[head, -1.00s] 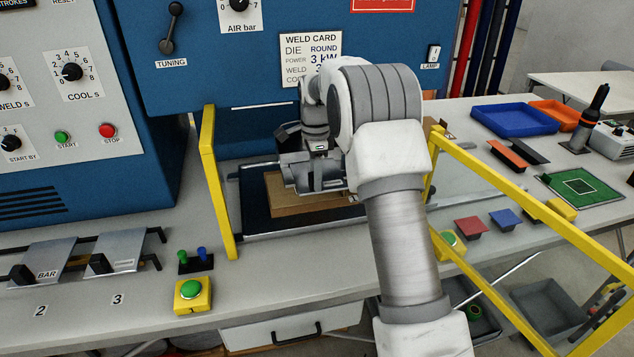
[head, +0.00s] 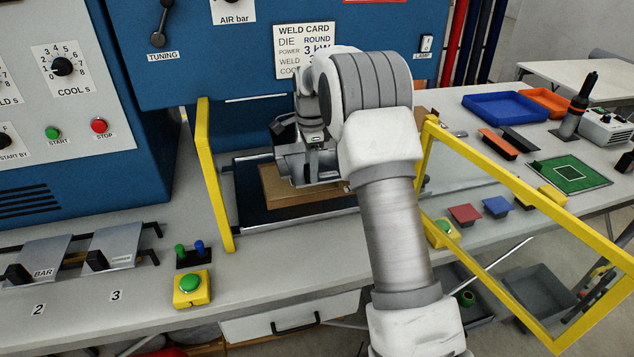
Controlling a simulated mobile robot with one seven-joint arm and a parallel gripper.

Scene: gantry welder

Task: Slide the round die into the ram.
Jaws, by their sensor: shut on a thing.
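My gripper (head: 312,172) is inside the welder's opening, just above a brown board on the press bed. It is shut on a grey metal piece (head: 290,160), taken to be the round die. The gripper and wrist hide much of this piece, so its round shape does not show. The ram cannot be made out; my wrist and forearm cover the middle of the opening. The weld card (head: 303,48) above reads DIE ROUND.
The brown board (head: 275,200) lies on the dark bed. A yellow post (head: 214,180) stands left of the opening, and a yellow-framed clear guard (head: 520,190) stands right. Die rack plates (head: 118,245) sit at front left beside a green button box (head: 190,288).

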